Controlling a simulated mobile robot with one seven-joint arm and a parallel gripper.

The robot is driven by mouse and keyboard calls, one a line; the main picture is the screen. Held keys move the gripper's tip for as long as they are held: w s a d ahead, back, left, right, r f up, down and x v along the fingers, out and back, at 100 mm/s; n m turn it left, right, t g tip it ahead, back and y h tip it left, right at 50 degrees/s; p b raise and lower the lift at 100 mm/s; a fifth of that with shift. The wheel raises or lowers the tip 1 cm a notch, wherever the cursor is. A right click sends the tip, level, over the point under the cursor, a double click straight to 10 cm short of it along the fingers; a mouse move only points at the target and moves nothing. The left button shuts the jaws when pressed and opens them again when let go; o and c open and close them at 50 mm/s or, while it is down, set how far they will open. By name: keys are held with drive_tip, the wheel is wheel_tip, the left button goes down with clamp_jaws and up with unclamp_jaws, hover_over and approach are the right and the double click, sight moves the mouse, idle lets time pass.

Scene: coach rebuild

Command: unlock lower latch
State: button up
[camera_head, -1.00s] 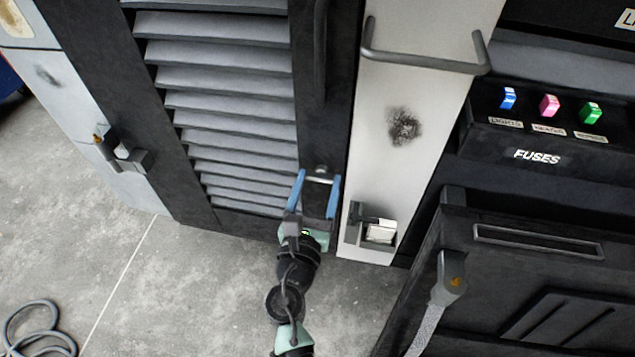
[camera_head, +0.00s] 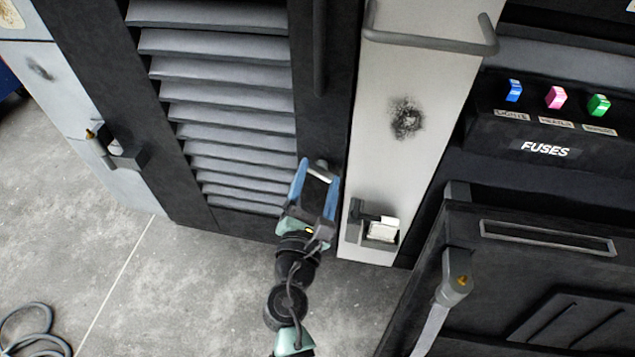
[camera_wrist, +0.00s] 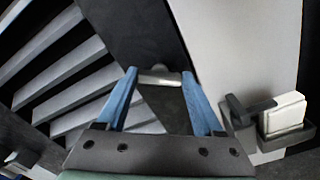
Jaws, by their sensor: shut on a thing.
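The lower latch (camera_head: 319,173) is a small pale metal bar low on the dark frame of the louvred door (camera_head: 225,110). My gripper (camera_head: 320,171) has two blue fingers, one on each side of this bar, and is shut on it. In the wrist view the bar (camera_wrist: 159,80) spans between the blue fingertips (camera_wrist: 159,73), with a dark rounded mount behind it. In the head view the gripper and bar are tilted, with the right side lower. The fingers partly hide the bar's ends.
Right of my gripper, a white panel (camera_head: 385,165) carries a grey bracket with a white block (camera_head: 382,230) and a handle (camera_head: 430,42). Another latch (camera_head: 120,152) is at the left. A dark cabinet (camera_head: 530,265) stands at lower right. A hose (camera_head: 35,330) lies on the open floor.

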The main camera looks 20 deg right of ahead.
drive_tip(key=m+b, duration=0.1)
drive_tip(key=m, duration=0.1)
drive_tip(key=m+b, duration=0.2)
drive_tip(key=m, duration=0.1)
drive_tip(key=shift+f+m, duration=0.2)
drive_tip(key=shift+m, duration=0.1)
drive_tip(key=m+b, duration=0.3)
drive_tip(key=m, duration=0.2)
drive_tip(key=shift+m, duration=0.4)
drive_tip(key=shift+r, duration=0.1)
drive_tip(key=o, duration=1.4)
drive_tip(key=v, duration=1.3)
